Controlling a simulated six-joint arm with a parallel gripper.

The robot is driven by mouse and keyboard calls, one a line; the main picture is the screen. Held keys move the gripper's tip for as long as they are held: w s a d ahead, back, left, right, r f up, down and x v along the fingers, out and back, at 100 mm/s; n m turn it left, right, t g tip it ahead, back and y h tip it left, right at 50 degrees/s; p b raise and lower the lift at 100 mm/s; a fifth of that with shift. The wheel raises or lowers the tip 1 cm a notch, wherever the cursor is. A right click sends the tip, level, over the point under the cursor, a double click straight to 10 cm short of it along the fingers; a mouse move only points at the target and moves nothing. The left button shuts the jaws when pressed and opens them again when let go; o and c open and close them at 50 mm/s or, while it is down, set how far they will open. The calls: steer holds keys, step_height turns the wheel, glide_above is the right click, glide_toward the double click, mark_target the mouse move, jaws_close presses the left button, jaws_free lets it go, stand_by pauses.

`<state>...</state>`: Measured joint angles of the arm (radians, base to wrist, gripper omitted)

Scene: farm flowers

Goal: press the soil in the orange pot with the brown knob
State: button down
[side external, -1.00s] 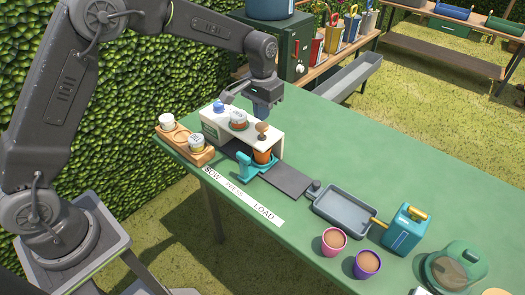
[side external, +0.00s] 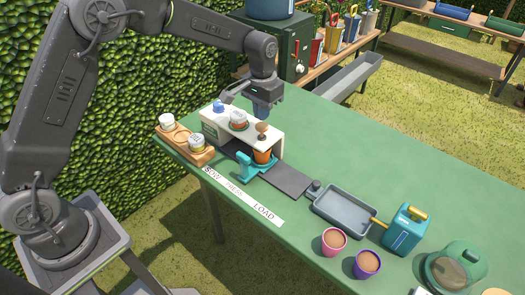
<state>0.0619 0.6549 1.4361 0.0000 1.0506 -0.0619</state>
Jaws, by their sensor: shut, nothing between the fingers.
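The orange pot (side external: 263,157) stands under the right end of a white press housing (side external: 222,128), in a teal holder (side external: 247,168). Its soil is hidden by the housing. The brown knob (side external: 262,128) stands on top of the housing, directly above the orange pot. My gripper (side external: 262,115) points down just above the brown knob. It is shut and empty; whether it touches the knob is hard to tell.
A wooden rack (side external: 200,160) with two jars stands left of the housing. A dark slide (side external: 285,180) leads right to a grey tray (side external: 343,212). A pink pot (side external: 333,242), purple pot (side external: 367,264) and teal watering can (side external: 405,230) stand at right. The far tabletop is clear.

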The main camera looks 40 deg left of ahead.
mark_target(262, 125)
steer(key=shift+f, duration=0.1)
steer(key=shift+f, duration=2.05)
steer(key=shift+r, duration=2.15)
step_height(262, 125, up, 6)
steer(key=shift+r, duration=0.1)
